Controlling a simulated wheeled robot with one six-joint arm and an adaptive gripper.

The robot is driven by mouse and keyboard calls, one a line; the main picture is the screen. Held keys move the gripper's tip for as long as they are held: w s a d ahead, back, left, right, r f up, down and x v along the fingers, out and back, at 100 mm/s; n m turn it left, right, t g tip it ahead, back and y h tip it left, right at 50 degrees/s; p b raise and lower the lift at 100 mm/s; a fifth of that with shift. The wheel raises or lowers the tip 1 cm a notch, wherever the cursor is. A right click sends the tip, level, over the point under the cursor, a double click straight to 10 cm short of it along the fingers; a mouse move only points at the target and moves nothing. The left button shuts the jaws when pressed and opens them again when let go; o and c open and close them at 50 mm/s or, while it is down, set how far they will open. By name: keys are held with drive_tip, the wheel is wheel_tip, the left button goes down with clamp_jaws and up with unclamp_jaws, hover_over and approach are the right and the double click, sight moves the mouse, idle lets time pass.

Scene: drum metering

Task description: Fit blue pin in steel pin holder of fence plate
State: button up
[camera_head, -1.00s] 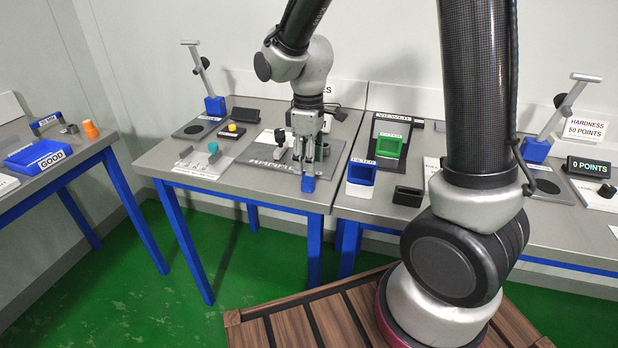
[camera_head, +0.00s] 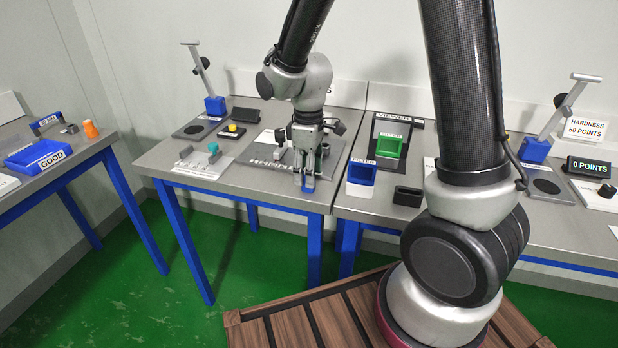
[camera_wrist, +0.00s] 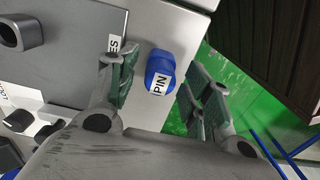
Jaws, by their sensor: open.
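The blue pin (camera_wrist: 158,64), labelled PIN, stands near the front right corner of the left table. In the wrist view it sits between the two spread fingers of my gripper (camera_wrist: 158,92), with gaps on both sides. In the head view my gripper (camera_head: 308,186) is low over the table corner, and only a bit of blue shows between its fingers. The fence plate (camera_wrist: 65,45) is a grey plate behind the pin. A grey steel block with a dark hole (camera_wrist: 22,34), likely the pin holder, stands on it. In the head view my gripper partly hides the plate.
A blue box (camera_head: 361,175) and a green box (camera_head: 389,146) stand on the right-hand table, close to my gripper. The table edge (camera_head: 255,202) is just in front, with green floor below.

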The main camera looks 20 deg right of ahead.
idle(0.3)
clamp_jaws()
drive_tip(key=shift+r, duration=0.15)
drive_tip(key=shift+r, duration=2.85)
drive_tip(key=shift+r, duration=2.05)
